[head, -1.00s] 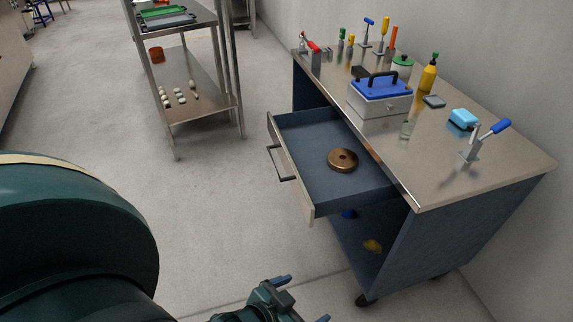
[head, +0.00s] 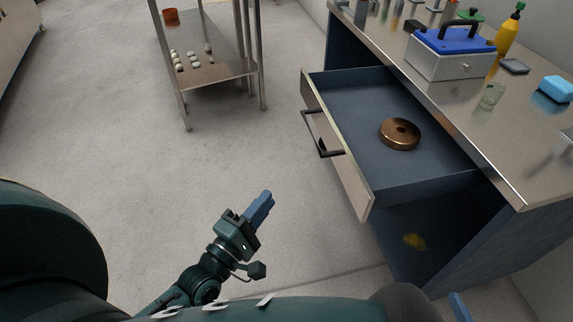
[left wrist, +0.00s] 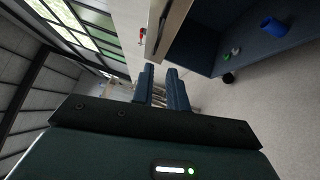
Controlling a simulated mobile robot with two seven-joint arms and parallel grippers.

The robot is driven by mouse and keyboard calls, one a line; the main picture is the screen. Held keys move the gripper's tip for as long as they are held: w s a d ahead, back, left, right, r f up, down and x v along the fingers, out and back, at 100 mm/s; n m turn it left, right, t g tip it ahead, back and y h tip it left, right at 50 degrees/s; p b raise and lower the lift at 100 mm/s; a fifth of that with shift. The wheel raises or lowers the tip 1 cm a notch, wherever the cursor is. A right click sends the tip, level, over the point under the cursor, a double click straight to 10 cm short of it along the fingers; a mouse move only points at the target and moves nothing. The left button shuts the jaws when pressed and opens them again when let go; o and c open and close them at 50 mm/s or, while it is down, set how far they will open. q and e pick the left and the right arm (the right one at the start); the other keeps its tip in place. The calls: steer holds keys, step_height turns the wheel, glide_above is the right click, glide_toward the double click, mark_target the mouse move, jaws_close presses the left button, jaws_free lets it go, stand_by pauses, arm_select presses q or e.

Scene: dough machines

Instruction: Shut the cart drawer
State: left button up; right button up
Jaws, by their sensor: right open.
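The cart drawer (head: 346,168) stands pulled out of the metal-topped cart (head: 480,130), with its dark bar handle (head: 322,140) on the front panel. A bronze ring-shaped part (head: 400,134) lies inside it. My left gripper (head: 264,204) is low and left of the drawer front, apart from it. Its blue fingers lie close together, with only a thin gap in the left wrist view (left wrist: 163,86), and hold nothing visible. Of my right gripper only a blue finger (head: 460,307) shows at the bottom edge, below the cart; the rest is out of frame.
On the cart top are a blue-lidded box (head: 450,55), a yellow bottle (head: 508,34), a glass (head: 491,95) and a light-blue block (head: 557,89). A metal rack (head: 215,72) stands behind. Floor left of the drawer is clear.

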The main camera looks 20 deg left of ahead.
arm_select(q)
steer(key=shift+w+r, duration=0.1)
steer(key=shift+w, duration=0.2)
steer(key=shift+c, duration=0.6)
steer(key=x, duration=0.9)
steer(key=shift+w+d+r, duration=0.1)
steer(key=shift+w, duration=0.05)
jaws_close()
steer(key=shift+w+d+r, duration=0.2)
steer(key=shift+w+d, duration=0.35)
steer(key=shift+d, duration=0.25)
steer(key=shift+w+d+r, duration=0.2)
steer(key=shift+w+d, duration=0.3)
steer(key=shift+d, duration=0.35)
arm_select(e)
steer(key=shift+s+d+r, duration=0.1)
